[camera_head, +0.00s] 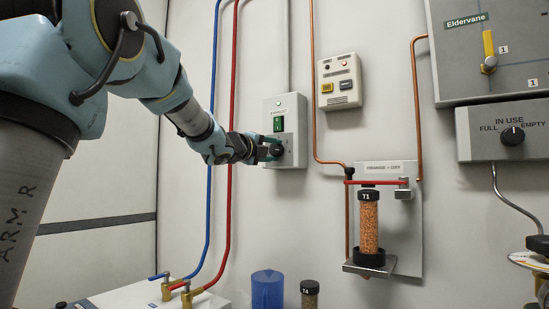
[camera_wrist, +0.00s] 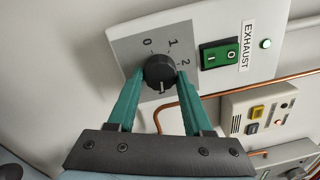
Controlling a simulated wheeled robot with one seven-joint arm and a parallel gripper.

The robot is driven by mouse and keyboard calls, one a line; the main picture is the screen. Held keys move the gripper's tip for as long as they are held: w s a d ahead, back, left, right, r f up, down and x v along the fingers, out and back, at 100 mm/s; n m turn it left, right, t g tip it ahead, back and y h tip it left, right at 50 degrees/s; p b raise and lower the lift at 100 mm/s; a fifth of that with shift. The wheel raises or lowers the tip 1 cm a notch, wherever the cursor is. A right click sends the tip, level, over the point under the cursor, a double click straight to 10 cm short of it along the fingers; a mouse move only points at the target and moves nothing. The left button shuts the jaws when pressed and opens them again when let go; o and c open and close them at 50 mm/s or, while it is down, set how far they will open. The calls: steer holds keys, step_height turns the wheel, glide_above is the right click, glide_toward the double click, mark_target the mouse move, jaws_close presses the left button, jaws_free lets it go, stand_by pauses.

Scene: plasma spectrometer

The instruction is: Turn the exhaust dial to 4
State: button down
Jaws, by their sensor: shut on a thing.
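The exhaust dial (camera_wrist: 159,69) is a round black knob on a grey plate of the white exhaust box (camera_head: 298,110). In the wrist view the numbers 0, 1 and 2 show around it; the others are hidden or unreadable. A pale mark on the knob points toward the bottom of the wrist picture, between my fingers; I cannot read a number there. My gripper (camera_wrist: 160,78), with green fingers, is shut on the dial, one finger on each side. In the head view my gripper (camera_head: 268,149) reaches the box from the left and partly hides the dial.
A green rocker switch (camera_wrist: 219,55) and a lit lamp (camera_wrist: 265,44) are close beside the dial. A beige button box (camera_head: 339,81) and copper pipe (camera_head: 313,85) are to the right. Blue (camera_head: 211,200) and red hoses (camera_head: 230,200) run behind my wrist.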

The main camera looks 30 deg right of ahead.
steer(key=shift+w+a+r+m, duration=0.15)
steer(key=shift+a+r+m, duration=0.15)
steer(key=shift+r, duration=0.15)
steer(key=c, duration=0.6)
jaws_free()
steer(key=shift+o, duration=1.4)
steer(key=shift+a+f, duration=0.1)
steer(key=shift+f, duration=0.05)
steer(key=shift+s+a+f, duration=0.15)
steer(key=shift+s+a, duration=0.1)
steer(key=shift+s, duration=0.4)
steer(key=b+v, duration=0.1)
steer(key=v, duration=0.9)
steer(key=shift+a, duration=0.4)
